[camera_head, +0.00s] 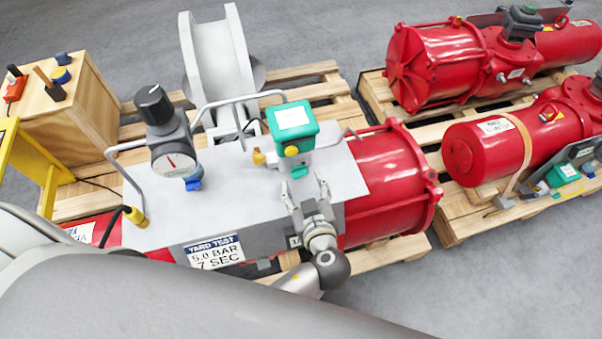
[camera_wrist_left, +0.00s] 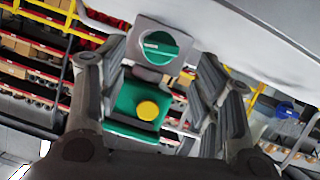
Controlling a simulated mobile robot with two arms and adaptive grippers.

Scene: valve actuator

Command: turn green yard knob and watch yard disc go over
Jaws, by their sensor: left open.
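The green knob (camera_head: 299,172) sits low on the front of a grey mount, below a green box (camera_head: 291,122) with a yellow button (camera_head: 291,150). My left gripper (camera_head: 305,187) is open, just in front of the knob. In the left wrist view the knob (camera_wrist_left: 160,45) shows face-on between the spread fingers of my left gripper (camera_wrist_left: 162,52), with no clear contact. The yellow button (camera_wrist_left: 148,110) shows there too. A pale grey upright valve piece (camera_head: 217,55) stands behind the panel; I cannot tell how its disc lies. My right gripper is not in view.
A gauge with a black knob (camera_head: 154,104) stands left on the grey panel (camera_head: 222,204), with bent grey handles nearby. A red cylinder (camera_head: 385,185) is right of my gripper. More red actuators (camera_head: 433,65) lie on a right pallet. A wooden box (camera_head: 90,108) stands left.

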